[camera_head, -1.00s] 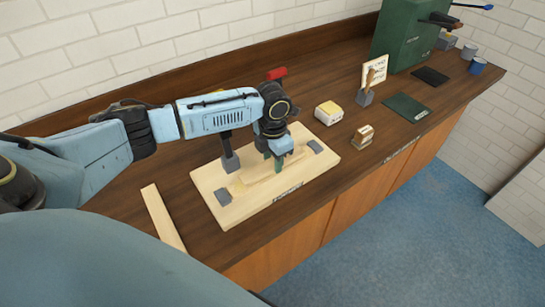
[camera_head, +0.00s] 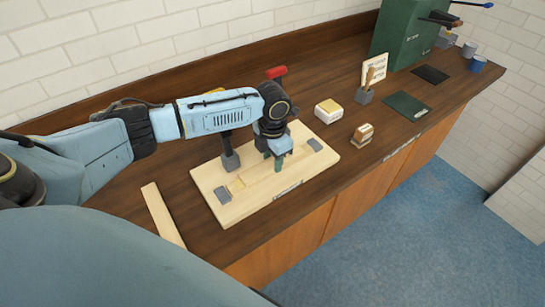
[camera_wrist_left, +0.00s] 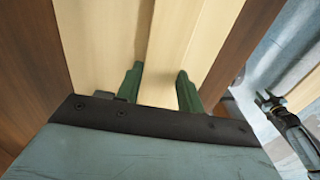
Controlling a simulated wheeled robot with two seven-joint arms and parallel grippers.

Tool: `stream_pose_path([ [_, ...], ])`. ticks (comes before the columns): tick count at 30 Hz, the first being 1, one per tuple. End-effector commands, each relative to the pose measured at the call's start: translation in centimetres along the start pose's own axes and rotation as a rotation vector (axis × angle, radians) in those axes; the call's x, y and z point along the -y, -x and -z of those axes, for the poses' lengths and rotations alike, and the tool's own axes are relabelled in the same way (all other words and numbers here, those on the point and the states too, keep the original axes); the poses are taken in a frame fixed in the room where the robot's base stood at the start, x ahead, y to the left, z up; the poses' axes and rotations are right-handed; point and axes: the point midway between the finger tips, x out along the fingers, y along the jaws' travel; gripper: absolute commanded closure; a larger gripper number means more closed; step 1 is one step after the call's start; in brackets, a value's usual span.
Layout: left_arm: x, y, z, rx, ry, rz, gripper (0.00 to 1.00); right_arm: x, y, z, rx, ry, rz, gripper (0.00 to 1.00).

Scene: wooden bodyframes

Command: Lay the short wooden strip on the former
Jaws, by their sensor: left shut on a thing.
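The former is a pale wooden board (camera_head: 232,212) on the bench, with a grey block near each end. My left gripper (camera_head: 275,166) points down over the middle of the board, shut on the short pale strip (camera_head: 258,184). The strip runs lengthwise along the board between the grey blocks, very low over it; I cannot tell if it touches. In the left wrist view the green fingers (camera_wrist_left: 160,85) stand on either side of the strip (camera_wrist_left: 170,45). Part of the strip is hidden behind the gripper. A dark gripper, seemingly my right one (camera_wrist_left: 268,100), shows at the right there.
A long pale strip (camera_head: 162,215) lies left of the board. A white-and-yellow box (camera_head: 328,111) and a small wooden block (camera_head: 362,135) sit to the right. A green mat (camera_head: 407,106) lies further right.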

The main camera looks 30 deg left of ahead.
Motion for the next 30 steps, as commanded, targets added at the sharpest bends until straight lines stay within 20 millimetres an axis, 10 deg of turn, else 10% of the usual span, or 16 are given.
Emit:
stream_pose_path([
  [2, 0.0, 0.0, 0.0, 0.001, 0.000, 0.000, 0.86, 0.0, 0.0, 0.0, 0.000, 0.000, 0.000, 0.64],
  [3, 0.0, 0.0, 0.0, 0.001, 0.000, 0.000, 0.61, 0.0, 0.0, 0.0, 0.000, 0.000, 0.000, 0.64],
  [9, 0.0, 0.0, 0.0, 0.001, 0.001, 0.000, 0.37, 0.0, 0.0, 0.0, 0.000, 0.000, 0.000, 0.64],
  [20, -0.1, 0.7, -0.1, 0.002, 0.001, 0.000, 0.37, 0.0, 0.0, 0.0, 0.000, 0.000, 0.000, 0.64],
  [30, -0.1, 7.5, -0.1, 0.006, -0.001, -0.001, 0.37, 0.0, -0.1, 0.0, 0.000, 0.000, 0.000, 0.64],
])
